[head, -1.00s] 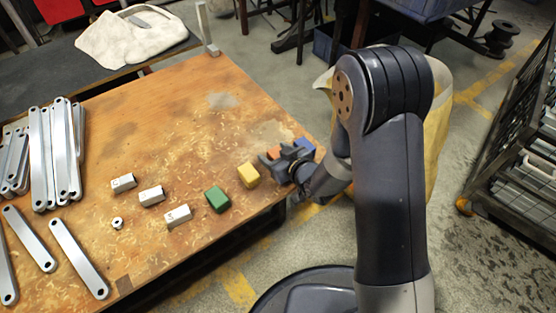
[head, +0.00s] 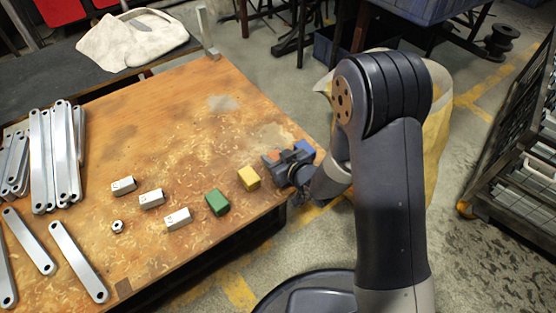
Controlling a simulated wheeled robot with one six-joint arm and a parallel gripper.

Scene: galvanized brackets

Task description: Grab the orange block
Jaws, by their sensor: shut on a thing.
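The orange block (head: 271,155) is at the right end of the wooden table, partly hidden by my gripper (head: 274,161). My gripper reaches in from the right, low over the table's edge, and is shut on the orange block. I cannot tell whether the block is lifted off the table. A blue block (head: 305,148) sits just behind my gripper, and a yellow block (head: 248,178) lies to its left, apart from it.
A green block (head: 217,201) and white blocks (head: 151,198) run leftward across the table (head: 170,120). A small nut (head: 117,226) and several galvanized brackets (head: 78,260) lie at left. A white cloth (head: 128,40) lies on the dark bench behind. The table's far middle is clear.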

